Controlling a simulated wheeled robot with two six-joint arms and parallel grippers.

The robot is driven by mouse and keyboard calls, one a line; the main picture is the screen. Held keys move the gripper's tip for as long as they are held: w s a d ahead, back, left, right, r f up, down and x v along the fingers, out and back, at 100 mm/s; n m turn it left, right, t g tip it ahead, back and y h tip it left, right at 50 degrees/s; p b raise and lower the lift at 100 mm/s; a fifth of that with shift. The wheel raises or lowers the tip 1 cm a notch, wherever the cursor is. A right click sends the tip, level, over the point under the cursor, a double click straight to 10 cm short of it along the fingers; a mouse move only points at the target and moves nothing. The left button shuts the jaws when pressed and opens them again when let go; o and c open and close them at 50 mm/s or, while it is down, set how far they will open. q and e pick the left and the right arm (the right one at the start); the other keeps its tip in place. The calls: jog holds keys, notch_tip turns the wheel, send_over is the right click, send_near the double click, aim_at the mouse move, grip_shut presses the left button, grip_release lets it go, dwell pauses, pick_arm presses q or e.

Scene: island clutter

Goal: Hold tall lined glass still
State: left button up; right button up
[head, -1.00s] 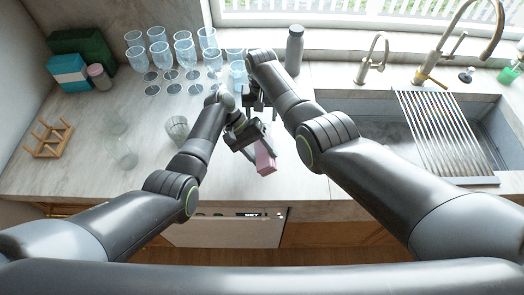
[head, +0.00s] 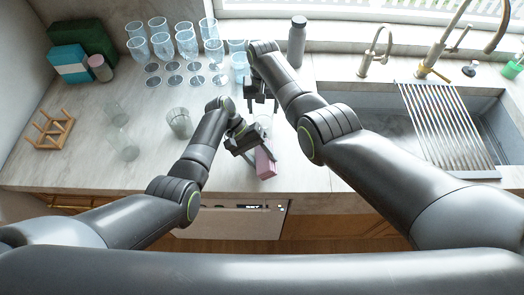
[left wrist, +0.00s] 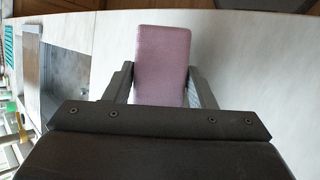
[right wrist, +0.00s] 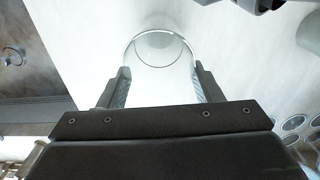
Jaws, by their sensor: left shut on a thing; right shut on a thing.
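My right gripper (head: 262,104) is shut on a clear glass (right wrist: 160,48), whose round rim and base show between the fingers in the right wrist view. In the head view the glass is mostly hidden by the arms, and I cannot make out its lines. My left gripper (head: 252,150) is shut on a pink block (head: 265,163), in front of the right gripper. The block also shows between the fingers in the left wrist view (left wrist: 162,62). The block appears apart from the glass.
Several blue stemmed glasses (head: 187,43) stand at the back. A tumbler (head: 179,124) and two faint clear glasses (head: 124,145) stand left of my left arm. A wooden rack (head: 50,130) is far left. A grey bottle (head: 297,42) stands behind; the sink (head: 360,112) is right.

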aim_at(262, 171)
pick_arm(q)
jog(key=shift+s, duration=2.35)
jog(key=shift+w, duration=0.15)
jog(key=shift+w, duration=2.75)
jog(key=shift+w+r, duration=0.1)
jog(key=shift+r, duration=0.55)
notch_tip(262, 171, up, 3)
jog(key=shift+d+f, duration=0.1)
jog(key=shift+d, duration=0.05)
jog(key=shift+f, duration=2.05)
jog(key=shift+w, duration=0.7)
